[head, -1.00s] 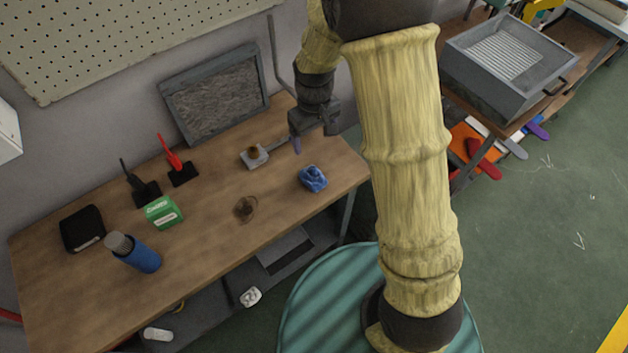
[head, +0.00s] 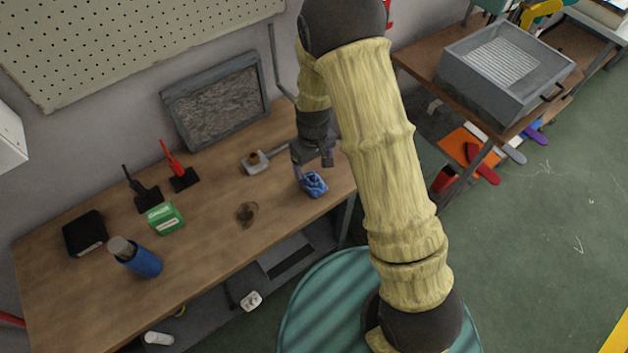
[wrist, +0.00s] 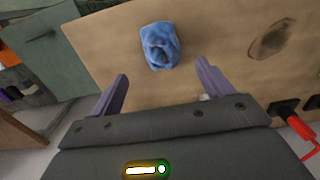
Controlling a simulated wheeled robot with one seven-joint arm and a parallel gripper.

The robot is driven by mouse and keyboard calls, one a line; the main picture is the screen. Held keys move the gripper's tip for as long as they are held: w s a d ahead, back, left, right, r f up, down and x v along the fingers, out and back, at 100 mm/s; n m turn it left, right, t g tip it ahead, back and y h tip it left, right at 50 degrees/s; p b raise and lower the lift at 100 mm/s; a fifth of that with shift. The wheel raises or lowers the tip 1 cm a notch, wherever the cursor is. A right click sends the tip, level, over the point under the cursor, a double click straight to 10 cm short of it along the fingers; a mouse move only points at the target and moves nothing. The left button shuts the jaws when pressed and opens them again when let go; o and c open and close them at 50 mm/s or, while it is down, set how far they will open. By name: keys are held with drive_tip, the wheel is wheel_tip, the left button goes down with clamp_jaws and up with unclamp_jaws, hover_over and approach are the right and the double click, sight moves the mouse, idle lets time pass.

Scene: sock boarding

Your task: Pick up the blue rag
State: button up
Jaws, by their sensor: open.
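The blue rag (head: 314,185) lies crumpled on the wooden bench top, near its right end. It also shows in the wrist view (wrist: 160,46), at the top centre, ahead of the fingertips. My gripper (head: 312,168) is just above and behind the rag in the head view. In the wrist view its two purple fingers (wrist: 160,82) are wide apart with nothing between them, and the rag lies beyond them, roughly in line with the gap. Whether a finger touches the rag cannot be told from the head view.
Left along the bench (head: 110,290) are a green box (head: 165,217), a blue cylinder (head: 142,262), a black case (head: 85,234) and a red-handled tool (head: 175,165). The bench front middle is clear.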

sight(313, 179)
drive_tip(key=shift+f, duration=1.75)
drive_tip(key=shift+p, duration=0.3)
drive_tip(key=shift+f+p, duration=0.9)
drive_tip(key=shift+f, duration=1.7)
drive_tip(key=shift+s, duration=0.1)
drive_tip(key=c, duration=1.1)
